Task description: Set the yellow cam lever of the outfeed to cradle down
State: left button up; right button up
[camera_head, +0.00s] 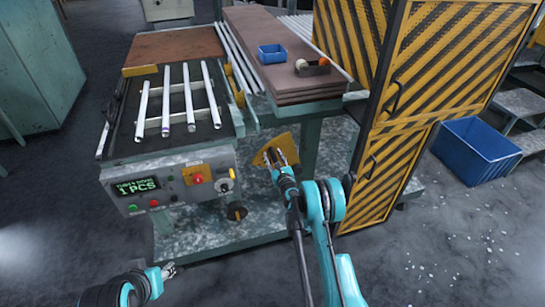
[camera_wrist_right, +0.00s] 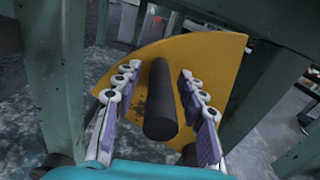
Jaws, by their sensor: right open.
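The yellow cam lever shows in the head view (camera_head: 281,148) as a yellow plate below the table edge, right of the control panel. In the right wrist view it is a yellow sector plate (camera_wrist_right: 200,58) with a black cylindrical handle (camera_wrist_right: 160,100) pointing toward the camera. My right gripper (camera_head: 279,160) is at the lever. In the wrist view its open fingers (camera_wrist_right: 157,108) stand on either side of the handle, with visible gaps on both sides. My left gripper (camera_head: 169,271) is low at the bottom left, away from the lever; its jaws are too small to judge.
The control panel (camera_head: 160,180) has a display reading 1 PCS, a red knob and buttons. Glass tubes (camera_head: 166,100) lie on the rack above. Green table legs (camera_wrist_right: 265,95) stand close beside the lever. A striped yellow cabinet (camera_head: 395,170) stands at right.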

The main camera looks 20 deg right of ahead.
jog(key=shift+w, duration=0.65)
jog(key=shift+c, duration=0.4)
grip_shut()
jog(key=shift+r, duration=0.1)
